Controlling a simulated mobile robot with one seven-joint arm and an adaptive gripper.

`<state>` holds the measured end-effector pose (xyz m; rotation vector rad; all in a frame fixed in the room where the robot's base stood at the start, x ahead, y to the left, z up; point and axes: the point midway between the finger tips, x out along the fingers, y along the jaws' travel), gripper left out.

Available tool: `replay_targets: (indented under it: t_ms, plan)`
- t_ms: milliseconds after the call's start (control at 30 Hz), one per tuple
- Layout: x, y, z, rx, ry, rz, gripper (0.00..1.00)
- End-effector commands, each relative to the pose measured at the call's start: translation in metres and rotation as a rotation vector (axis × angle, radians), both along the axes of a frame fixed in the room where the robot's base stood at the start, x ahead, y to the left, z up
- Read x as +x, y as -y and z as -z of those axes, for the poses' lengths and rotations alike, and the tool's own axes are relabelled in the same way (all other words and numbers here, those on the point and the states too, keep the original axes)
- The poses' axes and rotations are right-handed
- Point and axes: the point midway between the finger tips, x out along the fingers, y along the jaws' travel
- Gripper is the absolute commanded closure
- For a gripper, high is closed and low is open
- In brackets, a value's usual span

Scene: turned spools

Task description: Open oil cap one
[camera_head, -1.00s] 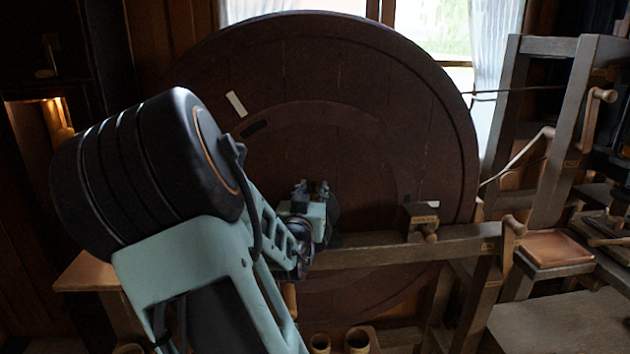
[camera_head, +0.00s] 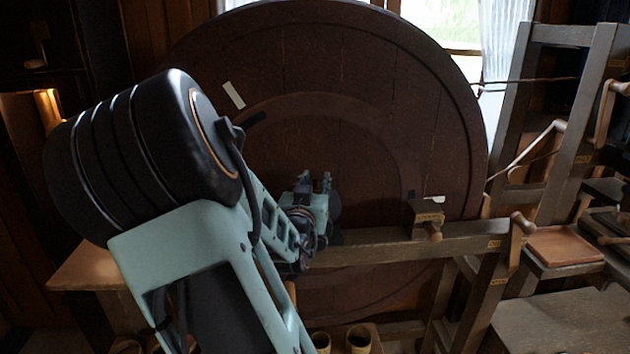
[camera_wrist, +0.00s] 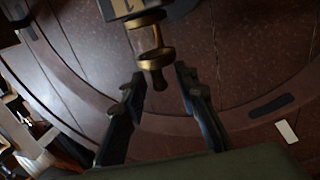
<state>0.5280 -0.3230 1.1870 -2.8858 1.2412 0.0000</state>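In the wrist view a small brass oiler hangs from a pale block with a label plate (camera_wrist: 127,5) that seems to bear a 1. Its brass oil cap (camera_wrist: 153,63), ending in a darker knob, lies between or just beyond my fingertips. My gripper (camera_wrist: 160,75) is open, one finger on each side of the cap, with visible gaps. I cannot tell the exact depth. In the head view my gripper (camera_head: 315,182) is in front of the large dark wheel, above the wooden beam. The cap is hidden there.
The large round wooden wheel (camera_head: 400,120) fills the background. A wooden beam (camera_head: 390,250) crosses before it, carrying a small labelled box (camera_head: 425,213) with a knob. A crank handle (camera_head: 520,228) and a wooden frame (camera_head: 565,120) stand at right. Wooden cups (camera_head: 358,340) are below.

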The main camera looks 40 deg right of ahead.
Motion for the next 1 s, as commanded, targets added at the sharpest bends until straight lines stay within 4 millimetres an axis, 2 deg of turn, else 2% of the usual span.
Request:
replay_targets:
  t_ms: [33, 233, 667, 1000]
  plan:
    - [0.0, 0.0, 0.0, 0.0, 0.0, 0.0, 0.79]
    - [0.0001, 0.0001, -0.0001, 0.0, 0.0, 0.0, 1.0]
    - [-0.001, 0.0016, 0.0018, 0.001, 0.003, -0.024, 1.0]
    - [-0.0047, 0.0079, 0.0041, 0.0, 0.009, -0.15, 1.0]
